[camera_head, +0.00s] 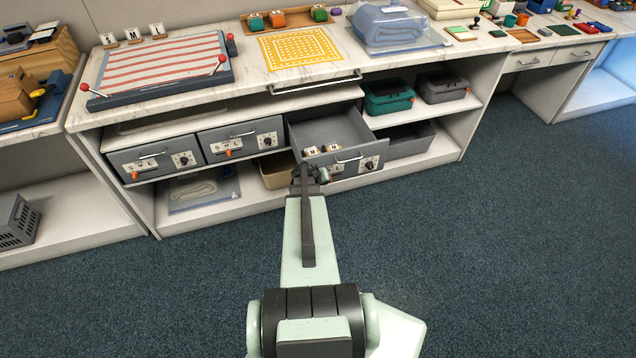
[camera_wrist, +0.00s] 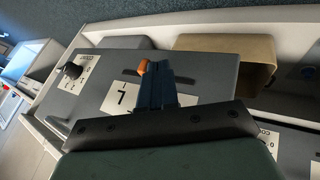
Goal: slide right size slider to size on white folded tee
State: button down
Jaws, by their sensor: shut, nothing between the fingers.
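The right drawer (camera_head: 300,122) is pulled open, and its grey front also shows in the wrist view (camera_wrist: 205,68). An orange slider knob (camera_wrist: 143,66) sits on a dark slot in that front, above a white size card (camera_wrist: 122,98) with a letter like L. My gripper (camera_wrist: 154,68) is shut and empty, its tips at the knob; whether they touch it I cannot tell. In the head view my gripper (camera_head: 306,174) is in front of the drawer and hides the knob. A white folded tee (camera_head: 196,190) lies in a clear bag on the bottom shelf; its size is not readable.
Left (camera_head: 155,165) and middle (camera_head: 240,140) drawers are shut, each with an orange slider and dial. The right drawer's dial (camera_wrist: 72,70) is beside the size card. A tan bin (camera_head: 274,178) stands below. Green (camera_head: 388,97) and grey (camera_head: 442,86) cases sit at right.

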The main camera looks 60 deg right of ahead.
jog(key=shift+w+a, duration=0.1)
jog(key=w+a+r, duration=0.3)
jog(key=a+r, duration=0.5)
jog(key=shift+w+a, duration=0.15)
jog(key=shift+a, duration=0.2)
dwell(0.4)
jog(key=s+a+f+n+g+y, duration=0.2)
jog(key=a+f, duration=0.4)
jog(key=a, duration=1)
jog(key=s+a+f+n+g+y, duration=0.2)
jog(key=a+f, duration=0.4)
jog(key=a, duration=1.1)
jog(key=s+a+f+n+g+y, duration=0.2)
jog(key=s+a+f+n, duration=0.4)
jog(key=a, duration=1)
jog(key=shift+a+f+y, duration=0.25)
jog(key=shift+f+y, duration=0.1)
jog(key=shift+y, duration=0.35)
